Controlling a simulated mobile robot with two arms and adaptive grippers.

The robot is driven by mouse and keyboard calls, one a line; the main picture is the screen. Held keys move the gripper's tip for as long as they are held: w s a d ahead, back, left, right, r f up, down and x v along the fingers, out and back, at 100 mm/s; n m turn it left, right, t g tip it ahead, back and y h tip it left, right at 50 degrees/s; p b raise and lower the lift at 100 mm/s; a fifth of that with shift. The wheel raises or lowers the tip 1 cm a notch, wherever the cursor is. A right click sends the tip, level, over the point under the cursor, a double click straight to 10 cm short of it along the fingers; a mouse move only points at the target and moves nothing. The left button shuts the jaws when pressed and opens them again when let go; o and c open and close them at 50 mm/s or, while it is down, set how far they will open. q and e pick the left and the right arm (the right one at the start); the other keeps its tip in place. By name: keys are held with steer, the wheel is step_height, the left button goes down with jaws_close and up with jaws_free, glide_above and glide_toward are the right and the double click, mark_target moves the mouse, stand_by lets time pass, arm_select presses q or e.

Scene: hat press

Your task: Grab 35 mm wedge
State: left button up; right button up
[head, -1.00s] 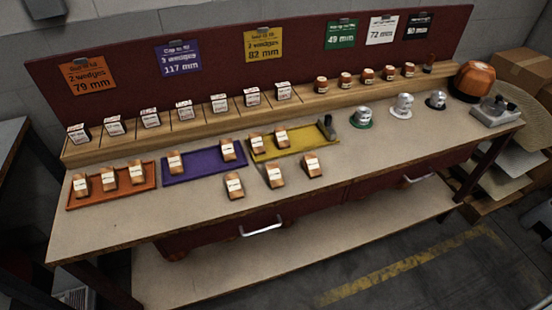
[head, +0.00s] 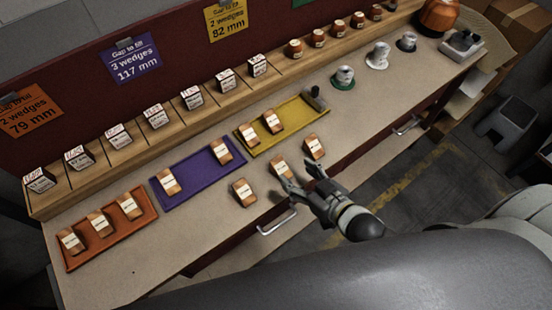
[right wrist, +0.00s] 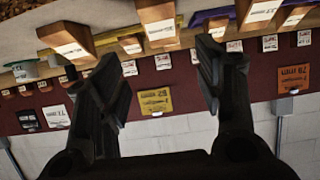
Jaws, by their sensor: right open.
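Three loose wooden wedges with white labels lie on the bench in front of the trays: a left wedge (head: 244,192), a middle wedge (head: 281,166) and a right wedge (head: 314,147). Their labels are too small to read, so I cannot tell which is 35 mm. My right gripper (head: 300,176) is open and empty at the bench's front edge, close to the middle and right wedges. In the right wrist view, which is upside down, the open fingers (right wrist: 157,72) point towards a wedge (right wrist: 158,22), with another wedge (right wrist: 70,42) to the left. My left gripper is out of view.
Wedges also lie in the orange tray (head: 75,263), purple tray (head: 195,175) and yellow tray (head: 293,118). Labelled blocks line the back shelf (head: 110,171). A drawer handle (head: 277,223) sticks out below the front edge. Bare bench (head: 190,235) lies left of the loose wedges.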

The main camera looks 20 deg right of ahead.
mark_target(278, 161)
steer(key=x, duration=0.4)
steer(key=shift+w+f+p, duration=0.15)
steer(key=shift+w+p, duration=0.15)
steer(key=shift+w+a+f, duration=0.1)
steer(key=shift+w+a, duration=0.15)
steer(key=shift+w, duration=0.05)
steer(key=shift+a+p+x, duration=0.1)
steer(key=shift+p+x, duration=0.25)
steer(key=shift+x, duration=0.8)
steer(key=shift+a+p+x, duration=0.15)
steer(key=shift+p+x, duration=0.15)
steer(key=shift+x, duration=0.9)
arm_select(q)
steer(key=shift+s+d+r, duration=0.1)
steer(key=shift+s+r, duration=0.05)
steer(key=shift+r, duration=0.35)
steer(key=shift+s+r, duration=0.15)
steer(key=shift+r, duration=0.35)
arm_select(e)
steer(key=shift+s, duration=0.1)
steer(key=c, duration=1.1)
